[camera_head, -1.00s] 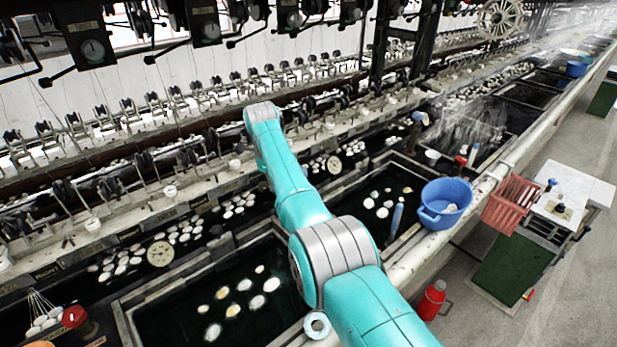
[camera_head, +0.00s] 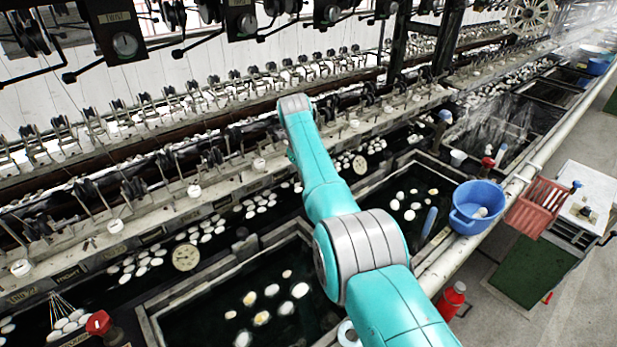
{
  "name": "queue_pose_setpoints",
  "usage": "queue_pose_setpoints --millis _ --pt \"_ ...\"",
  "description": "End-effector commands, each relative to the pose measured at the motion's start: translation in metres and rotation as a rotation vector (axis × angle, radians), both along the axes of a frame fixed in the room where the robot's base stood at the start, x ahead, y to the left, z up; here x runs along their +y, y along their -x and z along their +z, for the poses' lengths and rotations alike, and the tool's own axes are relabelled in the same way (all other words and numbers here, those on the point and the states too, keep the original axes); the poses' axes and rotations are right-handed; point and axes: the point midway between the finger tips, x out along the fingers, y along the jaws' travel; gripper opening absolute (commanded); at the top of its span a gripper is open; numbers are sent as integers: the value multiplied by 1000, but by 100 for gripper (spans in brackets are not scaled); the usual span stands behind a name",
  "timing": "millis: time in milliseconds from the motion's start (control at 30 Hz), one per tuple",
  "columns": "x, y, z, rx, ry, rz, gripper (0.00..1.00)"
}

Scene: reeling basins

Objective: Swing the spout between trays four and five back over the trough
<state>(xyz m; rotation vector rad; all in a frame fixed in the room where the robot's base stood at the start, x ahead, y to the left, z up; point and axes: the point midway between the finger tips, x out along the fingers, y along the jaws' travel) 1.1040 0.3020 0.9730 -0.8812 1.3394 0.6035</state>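My teal arm (camera_head: 325,190) reaches up from the bottom right across the basins. Its far bend (camera_head: 295,104) lies over the bench edge, and my gripper is out of sight behind or below it. A long dark trough (camera_head: 225,238) with white cocoons runs along the bench. A near tray (camera_head: 150,325) holds dark water and floating cocoons, left of my arm; another tray (camera_head: 400,163) is right of it. I cannot make out the spout between trays four and five; my arm covers part of the gap between these two trays. Tray numbers are not readable.
A blue tub (camera_head: 462,220) and a red crate (camera_head: 537,207) sit at the right edge. A red-handled fitting (camera_head: 98,323) is at lower left. Dark reeling gear (camera_head: 122,42) hangs above. Open floor lies at right.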

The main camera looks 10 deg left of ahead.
Motion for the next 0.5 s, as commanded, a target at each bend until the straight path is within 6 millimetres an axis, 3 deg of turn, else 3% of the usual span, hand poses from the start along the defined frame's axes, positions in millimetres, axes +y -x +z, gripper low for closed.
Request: queue_pose_setpoints --millis 200,233,333,500 --pt "0 0 0 -1 0 0 0" --pt "0 0 0 -1 0 0 21" --pt "0 0 0 -1 -1 0 43" --pt "0 0 0 0 -1 1 43"
